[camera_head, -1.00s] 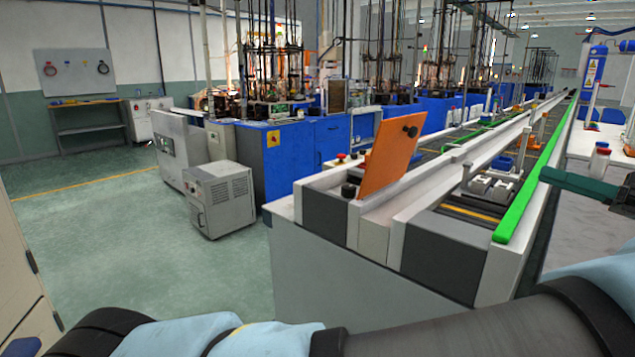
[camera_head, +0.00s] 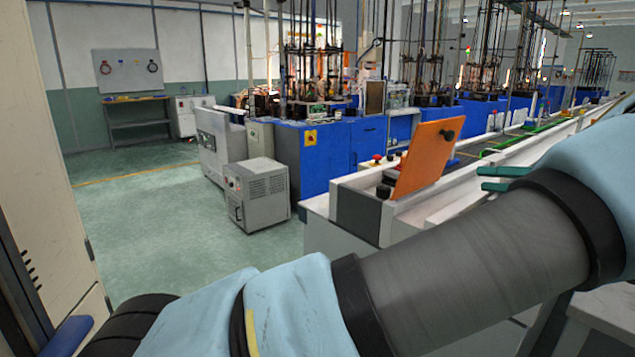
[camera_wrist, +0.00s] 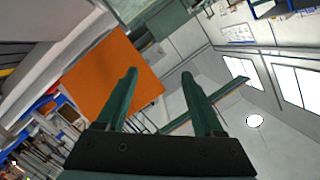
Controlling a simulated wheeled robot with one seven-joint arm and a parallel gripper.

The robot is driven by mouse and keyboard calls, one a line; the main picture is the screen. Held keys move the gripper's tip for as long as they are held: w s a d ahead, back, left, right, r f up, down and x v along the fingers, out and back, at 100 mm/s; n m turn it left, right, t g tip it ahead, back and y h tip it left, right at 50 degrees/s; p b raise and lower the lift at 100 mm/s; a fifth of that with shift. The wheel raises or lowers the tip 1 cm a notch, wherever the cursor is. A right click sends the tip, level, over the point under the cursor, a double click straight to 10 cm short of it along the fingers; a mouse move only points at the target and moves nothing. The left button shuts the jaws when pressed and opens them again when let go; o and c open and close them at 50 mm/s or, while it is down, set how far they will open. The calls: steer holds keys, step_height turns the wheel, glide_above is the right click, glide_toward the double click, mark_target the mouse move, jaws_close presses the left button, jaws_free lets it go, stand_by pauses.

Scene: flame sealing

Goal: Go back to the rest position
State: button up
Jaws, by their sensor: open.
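My gripper (camera_head: 483,178) shows in the head view as two short green fingers at the right, sticking out from behind my arm. In the wrist view both green fingers (camera_wrist: 160,74) are spread apart, with nothing between them. An orange panel (camera_head: 425,155) stands tilted on the near end of the conveyor line, to the left of the fingers in the head view. It also shows in the wrist view (camera_wrist: 90,85), behind the left finger. My arm hides much of the near conveyor.
A grey wheeled cabinet unit (camera_head: 258,194) stands on the floor at centre-left, before blue machine cabinets (camera_head: 325,158). The white conveyor (camera_head: 345,245) runs away to the right. A tall cream cabinet (camera_head: 45,130) is close at the left edge. The green floor (camera_head: 150,225) between is clear.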

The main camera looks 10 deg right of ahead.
steer(key=w+a+f+m+g, duration=0.1)
steer(key=w+a+f+g, duration=0.15)
steer(key=w+a, duration=0.4)
steer(key=w+a+f+g, duration=0.25)
steer(key=w+a, duration=0.25)
steer(key=a, duration=0.3)
steer(key=w+a+f+g+h+p, duration=0.1)
steer(key=a+f+g+h, duration=0.1)
steer(key=a, duration=0.5)
steer(key=w+a+f+g+h+p, duration=0.1)
steer(key=a+f+g+h, duration=0.15)
steer(key=a, duration=0.35)
steer(key=s+a+h+p, duration=0.1)
steer(key=s+a+h, duration=0.2)
steer(key=s+a, duration=0.4)
steer(key=s+a+h+p, duration=0.1)
steer(key=s+a+h, duration=0.3)
steer(key=a, duration=0.9)
steer(key=shift+s+r+m+p, duration=0.15)
steer(key=shift+s+m+p, duration=0.15)
steer(key=shift+s, duration=1.4)
steer(key=shift+g, duration=0.25)
